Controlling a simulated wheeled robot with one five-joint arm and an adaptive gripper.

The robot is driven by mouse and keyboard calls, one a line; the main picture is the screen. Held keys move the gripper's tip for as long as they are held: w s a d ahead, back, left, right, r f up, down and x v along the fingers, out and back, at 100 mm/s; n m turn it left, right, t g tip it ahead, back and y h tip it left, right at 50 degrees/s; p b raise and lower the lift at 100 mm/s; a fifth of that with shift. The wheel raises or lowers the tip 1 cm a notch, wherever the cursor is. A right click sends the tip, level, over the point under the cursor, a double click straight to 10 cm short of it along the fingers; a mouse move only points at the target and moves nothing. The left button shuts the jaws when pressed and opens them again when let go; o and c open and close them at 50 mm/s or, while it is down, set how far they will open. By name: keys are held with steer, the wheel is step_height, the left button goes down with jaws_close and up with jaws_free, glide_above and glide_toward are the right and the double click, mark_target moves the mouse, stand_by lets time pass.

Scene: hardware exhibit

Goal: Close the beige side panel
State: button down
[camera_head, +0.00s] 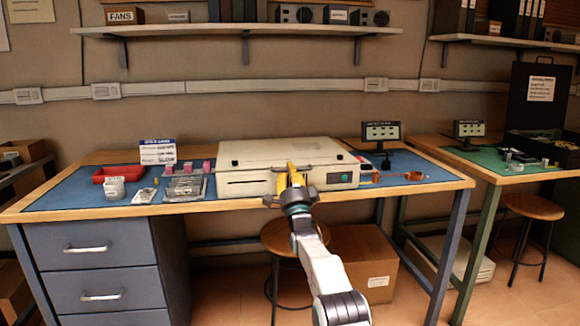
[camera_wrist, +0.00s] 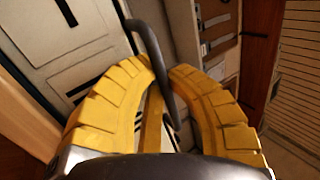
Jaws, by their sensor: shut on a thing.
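A wide beige case (camera_head: 270,153) stands on the blue mat of the workbench. Its front has a dark slot on the left and a small teal-green display on the right. My gripper (camera_head: 292,172) reaches the front of the case, right of its middle. In the wrist view, my yellow gripper fingers (camera_wrist: 163,75) are closed around a dark curved handle (camera_wrist: 150,45). Beige panel surfaces (camera_wrist: 95,50) with black slots lie behind the handle. The fingers hide part of the case front, and I cannot tell how far the side panel stands open.
A red bin (camera_head: 115,173), a metal tray (camera_head: 185,188) and small parts lie left of the case. A small monitor (camera_head: 381,132) and copper-coloured parts (camera_head: 413,176) are at right. Below are a stool (camera_head: 280,236) and a cardboard box (camera_head: 362,255).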

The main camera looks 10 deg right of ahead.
steer(key=shift+f, duration=0.55)
steer(key=shift+f, duration=0.15)
steer(key=c, duration=1.5)
jaws_free()
steer(key=shift+o, duration=0.2)
steer(key=shift+s+r, duration=0.1)
steer(key=shift+r, duration=0.1)
steer(key=shift+s+f, duration=0.1)
steer(key=shift+s, duration=0.05)
steer(key=v, duration=1.1)
steer(key=shift+s+f, duration=0.2)
steer(key=shift+s, duration=0.05)
steer(key=shift+r, duration=0.1)
